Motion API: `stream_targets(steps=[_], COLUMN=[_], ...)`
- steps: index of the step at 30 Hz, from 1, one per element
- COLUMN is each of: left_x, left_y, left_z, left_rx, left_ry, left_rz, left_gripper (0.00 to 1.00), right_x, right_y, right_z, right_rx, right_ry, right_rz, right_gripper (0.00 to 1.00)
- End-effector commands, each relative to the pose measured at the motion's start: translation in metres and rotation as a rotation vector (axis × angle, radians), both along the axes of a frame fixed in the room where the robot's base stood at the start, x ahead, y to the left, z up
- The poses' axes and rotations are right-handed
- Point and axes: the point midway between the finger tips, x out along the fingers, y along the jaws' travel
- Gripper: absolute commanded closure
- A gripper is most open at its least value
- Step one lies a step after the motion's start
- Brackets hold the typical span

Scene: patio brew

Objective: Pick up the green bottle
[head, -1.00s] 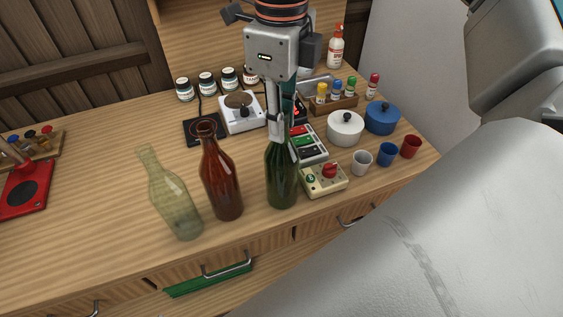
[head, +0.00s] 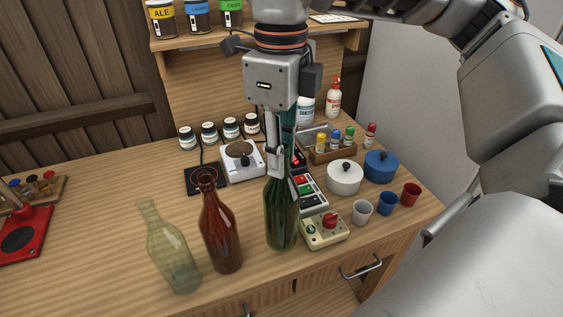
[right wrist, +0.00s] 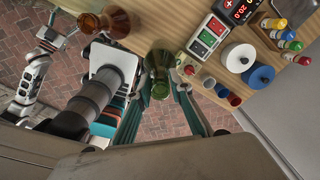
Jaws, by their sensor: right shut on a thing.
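The green bottle (head: 281,222) is dark green glass and upright, near the front of the wooden counter (head: 110,218). My right gripper (head: 281,170) comes down from above and is shut on its neck. The bottle appears slightly raised off the counter. In the right wrist view the bottle (right wrist: 158,75) shows between the teal fingers (right wrist: 160,100). A brown bottle (head: 220,235) and a pale clear-green bottle (head: 172,250) stand to its left. My left gripper is out of the head view; a grey arm part of mine at the wrist view's left does not show its jaws clearly.
A cream box with a red knob (head: 325,229) sits close right of the green bottle. White (head: 345,178) and blue (head: 381,167) pots and several cups stand farther right. A scale (head: 240,160) and jars are behind. A red stand (head: 22,235) is far left. Bare counter lies left of the bottles.

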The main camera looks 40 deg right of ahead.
Motion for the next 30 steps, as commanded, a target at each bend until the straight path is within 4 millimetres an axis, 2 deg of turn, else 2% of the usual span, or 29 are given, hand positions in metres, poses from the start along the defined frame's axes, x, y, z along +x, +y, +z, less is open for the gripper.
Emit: stream_targets(steps=[3,30], left_x=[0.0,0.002], left_y=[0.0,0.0], left_z=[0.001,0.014], left_rx=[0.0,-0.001], left_ry=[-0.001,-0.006], left_rz=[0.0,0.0], left_gripper=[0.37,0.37], right_x=[0.0,0.0], right_y=[0.0,0.0], right_z=[0.015,0.108], right_rx=[0.001,0.002], right_ry=[-0.004,-0.005], right_rz=[0.0,0.0], right_gripper=[1.0,1.0])
